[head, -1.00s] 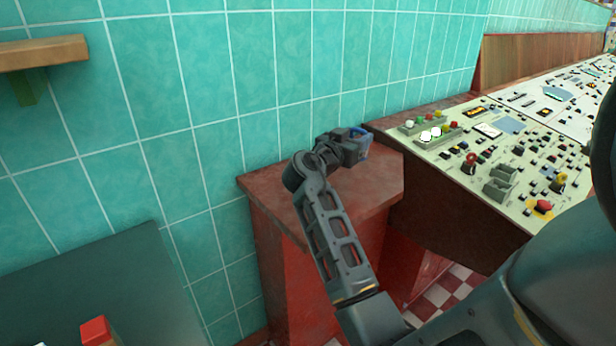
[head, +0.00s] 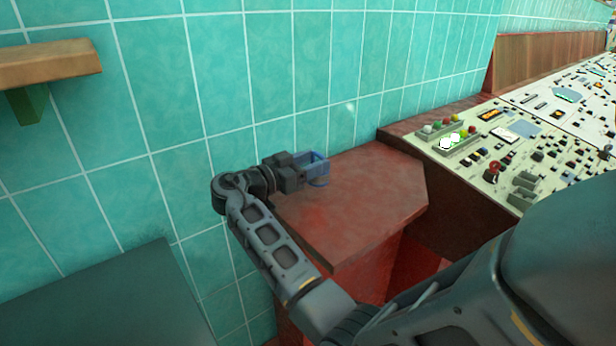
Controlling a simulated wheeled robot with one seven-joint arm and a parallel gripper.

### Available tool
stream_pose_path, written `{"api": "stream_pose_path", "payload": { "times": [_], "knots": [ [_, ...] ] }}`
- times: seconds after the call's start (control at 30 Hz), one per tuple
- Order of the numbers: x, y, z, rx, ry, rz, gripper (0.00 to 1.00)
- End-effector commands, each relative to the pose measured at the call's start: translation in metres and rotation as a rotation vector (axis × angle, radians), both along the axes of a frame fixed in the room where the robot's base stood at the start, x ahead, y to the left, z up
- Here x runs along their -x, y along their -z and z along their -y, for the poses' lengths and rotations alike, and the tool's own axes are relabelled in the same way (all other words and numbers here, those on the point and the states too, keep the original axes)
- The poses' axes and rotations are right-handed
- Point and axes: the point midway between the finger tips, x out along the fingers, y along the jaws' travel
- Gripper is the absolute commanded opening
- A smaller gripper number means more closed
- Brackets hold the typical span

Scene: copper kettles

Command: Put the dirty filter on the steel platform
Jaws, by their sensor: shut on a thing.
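My gripper (head: 312,165) is over the far left part of a red-brown pedestal top, pointing right. It is shut on a small blue thing (head: 319,182), of which a thin curved edge shows at the jaws. The thing is mostly hidden and too small to tell for sure as the dirty filter. I cannot tell whether it touches the pedestal top. No surface is clearly the steel platform; a flat dark grey-green top (head: 95,300) lies at the lower left, apart from my gripper.
The red-brown pedestal (head: 365,215) has a bare top right of my gripper. A control panel (head: 475,155) with buttons and knobs stands to its right. A teal tiled wall (head: 330,60) rises behind. A wooden shelf (head: 50,62) juts out at the upper left.

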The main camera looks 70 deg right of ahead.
Motion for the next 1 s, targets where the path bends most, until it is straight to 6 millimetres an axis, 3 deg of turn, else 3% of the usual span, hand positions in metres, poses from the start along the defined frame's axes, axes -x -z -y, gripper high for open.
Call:
{"api": "stream_pose_path", "payload": {
  "times": [0.17,0.47,0.87,0.9,1.0],
  "knots": [
    [-0.009,0.007,-0.005,0.000,0.000,-0.001,0.20],
    [-0.008,0.043,-0.005,-0.001,0.000,-0.002,0.20],
    [-0.008,0.049,-0.004,0.001,0.000,0.001,0.20],
    [-0.008,0.048,-0.004,0.001,0.000,0.001,0.54],
    [-0.008,0.048,-0.004,0.000,0.000,0.000,0.63]
  ]
}}
